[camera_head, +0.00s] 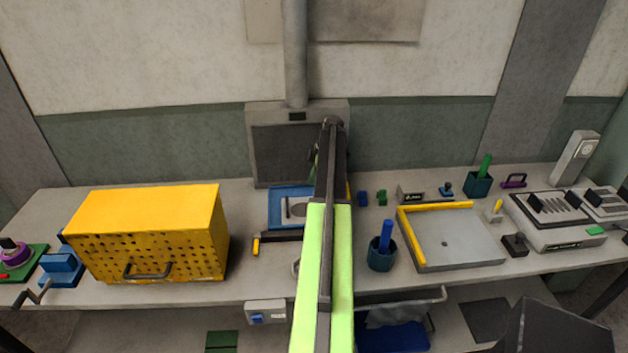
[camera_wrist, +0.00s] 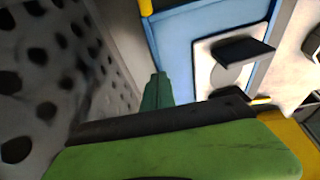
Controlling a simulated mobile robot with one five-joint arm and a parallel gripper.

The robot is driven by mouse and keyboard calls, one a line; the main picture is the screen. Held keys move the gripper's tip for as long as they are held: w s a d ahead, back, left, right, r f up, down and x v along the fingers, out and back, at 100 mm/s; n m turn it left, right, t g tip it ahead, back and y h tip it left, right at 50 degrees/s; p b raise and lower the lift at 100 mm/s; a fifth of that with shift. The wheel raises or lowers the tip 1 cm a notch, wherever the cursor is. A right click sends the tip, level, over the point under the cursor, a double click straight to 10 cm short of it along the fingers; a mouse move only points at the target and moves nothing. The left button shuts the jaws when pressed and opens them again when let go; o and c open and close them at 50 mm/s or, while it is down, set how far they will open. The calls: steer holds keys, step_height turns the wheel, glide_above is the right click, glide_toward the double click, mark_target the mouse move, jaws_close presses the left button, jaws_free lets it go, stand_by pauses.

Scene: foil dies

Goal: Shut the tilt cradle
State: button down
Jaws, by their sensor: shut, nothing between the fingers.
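A blue-framed unit (camera_head: 275,208) with a pale plate lies on the bench behind my arm and is partly hidden by it. I take it to be the tilt cradle, but cannot tell for sure. In the wrist view the blue panel (camera_wrist: 178,45) fills the upper middle, with a pale plate (camera_wrist: 203,62) and a black handle-like piece (camera_wrist: 245,51) on it. How far it is tilted cannot be told. My gripper (camera_wrist: 157,90) is shut and empty, its dark green tip in front of the blue panel's lower left. In the head view my arm mostly hides it.
A grey screen-like panel (camera_head: 285,155) stands behind.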

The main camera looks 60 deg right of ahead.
steer(key=f+b, duration=0.3)
steer(key=d+f+b, duration=0.1)
steer(key=shift+w+f+b, duration=0.2)
steer(key=shift+w+b, duration=0.15)
steer(key=shift+w, duration=0.05)
steer(key=shift+s+r, duration=0.1)
steer(key=shift+r, duration=0.15)
steer(key=shift+r+p, duration=0.4)
steer(key=shift+p, duration=0.3)
steer(key=w+d+p+v, duration=0.1)
steer(key=w+p+v, duration=0.1)
steer(key=p+v, duration=1.1)
steer(key=shift+d+r, duration=0.2)
